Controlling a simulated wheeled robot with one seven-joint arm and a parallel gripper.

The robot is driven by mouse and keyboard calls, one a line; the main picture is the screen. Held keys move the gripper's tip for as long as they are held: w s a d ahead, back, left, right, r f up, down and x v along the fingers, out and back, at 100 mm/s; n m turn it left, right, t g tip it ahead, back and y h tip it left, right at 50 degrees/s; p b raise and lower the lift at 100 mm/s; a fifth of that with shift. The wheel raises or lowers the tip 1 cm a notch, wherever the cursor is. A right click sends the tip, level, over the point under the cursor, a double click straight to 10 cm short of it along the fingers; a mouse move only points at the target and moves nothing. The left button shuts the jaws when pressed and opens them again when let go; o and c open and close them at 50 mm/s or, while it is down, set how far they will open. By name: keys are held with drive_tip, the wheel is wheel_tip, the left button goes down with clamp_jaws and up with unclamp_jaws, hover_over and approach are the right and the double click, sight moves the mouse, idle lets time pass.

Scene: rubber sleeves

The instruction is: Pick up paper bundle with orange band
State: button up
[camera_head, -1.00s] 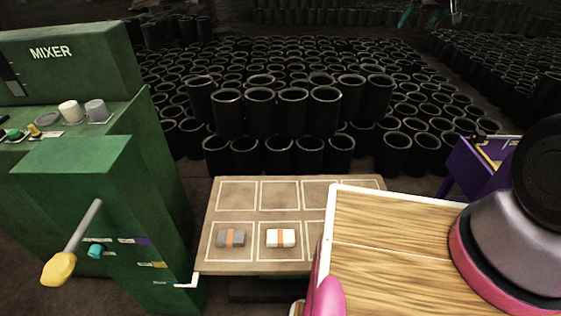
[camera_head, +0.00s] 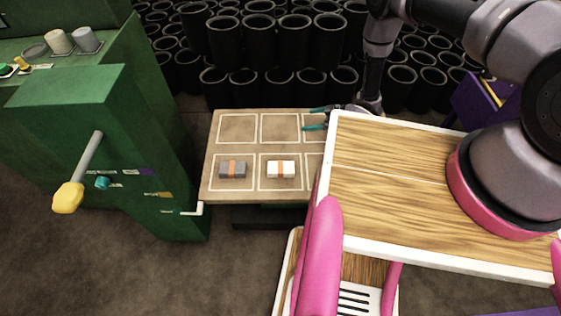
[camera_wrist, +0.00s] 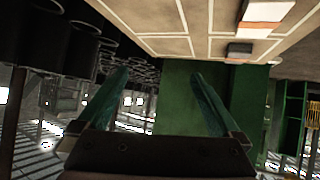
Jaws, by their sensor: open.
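The white paper bundle with an orange band (camera_head: 281,169) lies in a front square of the brown table (camera_head: 213,150). A grey bundle with an orange band (camera_head: 232,169) lies in the square to its left. In the wrist view the white bundle (camera_wrist: 268,12) is cut by the top edge, and the grey one (camera_wrist: 238,52) is below it. My gripper (camera_head: 314,119) is over the back right part of the table, behind and right of the white bundle. Its teal fingers are apart, with nothing between them (camera_wrist: 160,75), and it touches neither bundle.
A green mixer cabinet (camera_head: 90,140) with a yellow-knobbed lever (camera_head: 68,197) stands left of the table. Stacked black sleeves (camera_head: 265,45) fill the space behind it. The back left squares are empty. My wooden deck hides the table's right part.

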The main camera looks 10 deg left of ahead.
sight(280, 167)
drive_tip(key=s+f+g, duration=0.1)
drive_tip(key=s+f, duration=0.1)
drive_tip(key=s, duration=0.2)
drive_tip(key=s+f+n+g+y, duration=0.1)
drive_tip(key=s+f, duration=0.2)
drive_tip(key=s, duration=0.2)
drive_tip(key=s+d+f+g, duration=0.1)
drive_tip(key=s+f, duration=0.2)
drive_tip(key=s, duration=0.1)
drive_tip(key=shift+s+f+n+y, duration=0.1)
drive_tip(key=shift+s+n+y, duration=0.2)
drive_tip(key=shift+s+n, duration=0.1)
drive_tip(key=x, duration=0.4)
drive_tip(key=shift+s+a+f, duration=0.15)
drive_tip(key=shift+s+f, duration=0.15)
drive_tip(key=shift+s, duration=0.1)
drive_tip(key=shift+f+x, duration=0.2)
drive_tip(key=shift+x, duration=2.85)
drive_tip(key=c, duration=1.2)
drive_tip(key=shift+r, duration=0.1)
drive_tip(key=shift+c, duration=0.2)
